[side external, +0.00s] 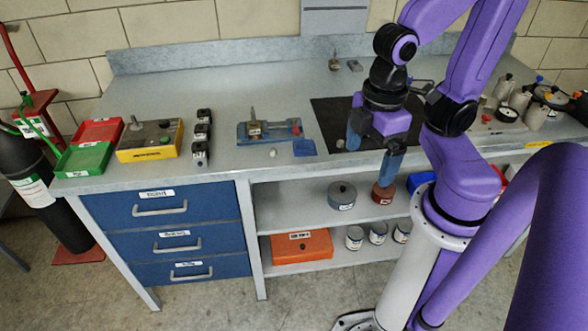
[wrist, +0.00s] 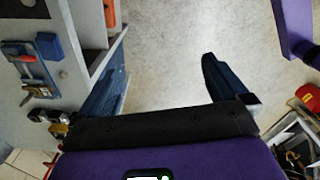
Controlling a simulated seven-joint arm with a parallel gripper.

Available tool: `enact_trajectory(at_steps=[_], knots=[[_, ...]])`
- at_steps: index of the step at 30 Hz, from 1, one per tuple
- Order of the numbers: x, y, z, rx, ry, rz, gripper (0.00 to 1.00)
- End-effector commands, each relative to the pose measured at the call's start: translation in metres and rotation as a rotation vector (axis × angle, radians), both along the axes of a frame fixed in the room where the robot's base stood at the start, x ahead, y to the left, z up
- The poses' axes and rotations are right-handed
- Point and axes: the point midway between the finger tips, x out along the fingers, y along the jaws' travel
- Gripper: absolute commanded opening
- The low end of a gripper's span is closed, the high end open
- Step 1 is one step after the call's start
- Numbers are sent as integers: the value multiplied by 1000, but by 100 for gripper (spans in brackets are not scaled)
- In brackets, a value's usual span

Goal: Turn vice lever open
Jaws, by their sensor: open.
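A blue vice (side external: 268,131) sits on the grey bench, left of the black mat. A thin metal piece stands up at its left end, and a small red part shows at its right end. I cannot tell clearly which part is the lever. What looks like the vice (wrist: 36,88) also shows at the left edge of the wrist view. My gripper (side external: 372,152) is open and empty, fingers pointing down near the bench's front edge, well right of the vice. In the wrist view, my gripper (wrist: 166,58) has bare floor between its fingers.
A blue square block (side external: 304,147) lies beside the vice. Black blocks (side external: 201,136), a yellow control box (side external: 150,141) and red and green trays (side external: 84,157) stand further left. The black mat (side external: 330,113) lies behind my gripper. Several jars and containers crowd the bench at right.

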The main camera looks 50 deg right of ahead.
Motion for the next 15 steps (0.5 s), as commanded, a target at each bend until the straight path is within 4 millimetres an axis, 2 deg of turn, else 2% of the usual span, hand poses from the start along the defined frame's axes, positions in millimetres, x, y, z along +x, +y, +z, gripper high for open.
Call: enact_trajectory(at_steps=[1,5,8,15], knots=[[-4,-1,-1,2,-1,21,87],[1,1,0,-3,-1,-1,45],[20,6,5,-13,1,-106,43],[97,11,19,-59,2,-514,43]])
